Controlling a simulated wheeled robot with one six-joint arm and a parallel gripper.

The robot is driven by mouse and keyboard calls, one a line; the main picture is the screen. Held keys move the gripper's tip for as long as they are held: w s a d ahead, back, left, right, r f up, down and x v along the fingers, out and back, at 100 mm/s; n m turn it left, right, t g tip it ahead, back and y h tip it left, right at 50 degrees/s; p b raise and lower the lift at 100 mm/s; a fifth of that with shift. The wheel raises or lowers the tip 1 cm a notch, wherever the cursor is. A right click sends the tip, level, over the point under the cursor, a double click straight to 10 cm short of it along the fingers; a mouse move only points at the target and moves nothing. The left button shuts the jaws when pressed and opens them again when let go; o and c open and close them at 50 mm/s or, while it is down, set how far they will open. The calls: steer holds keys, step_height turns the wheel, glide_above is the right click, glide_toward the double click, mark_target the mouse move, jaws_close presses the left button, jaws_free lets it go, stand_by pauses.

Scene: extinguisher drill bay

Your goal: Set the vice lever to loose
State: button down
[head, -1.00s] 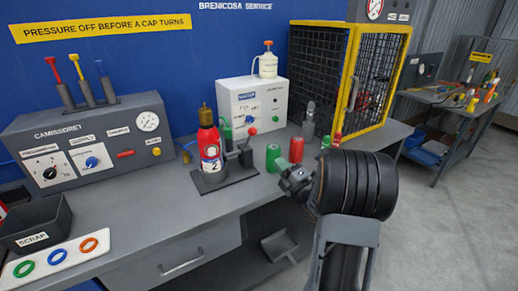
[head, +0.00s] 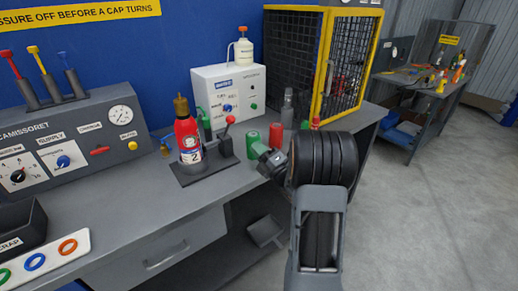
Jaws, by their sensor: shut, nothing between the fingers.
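The vice (head: 208,166) is a dark grey block and base plate on the bench, left of my gripper. A red extinguisher (head: 187,140) with a brass top and a label reading 2 stands upright in it. The vice lever (head: 228,128) rises from the vice's right side, nearly upright, with a red ball knob on top. I see no loose or tight marking on it. My gripper (head: 259,154) is shut and empty, to the right of the lever and apart from it. My own arm partly hides the gripper.
A green cylinder (head: 253,145) and a red cylinder (head: 275,137) stand close by my gripper. A white box (head: 228,92) with a bottle on top is behind the vice. A yellow-framed mesh cage (head: 325,70) stands at the back right. The bench front is clear.

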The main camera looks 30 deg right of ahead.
mark_target(227, 127)
steer(key=p+x, duration=0.2)
steer(key=x, duration=0.8)
steer(key=shift+p, duration=0.4)
steer(key=shift+w+a+r, duration=0.1)
steer(key=shift+w, duration=0.05)
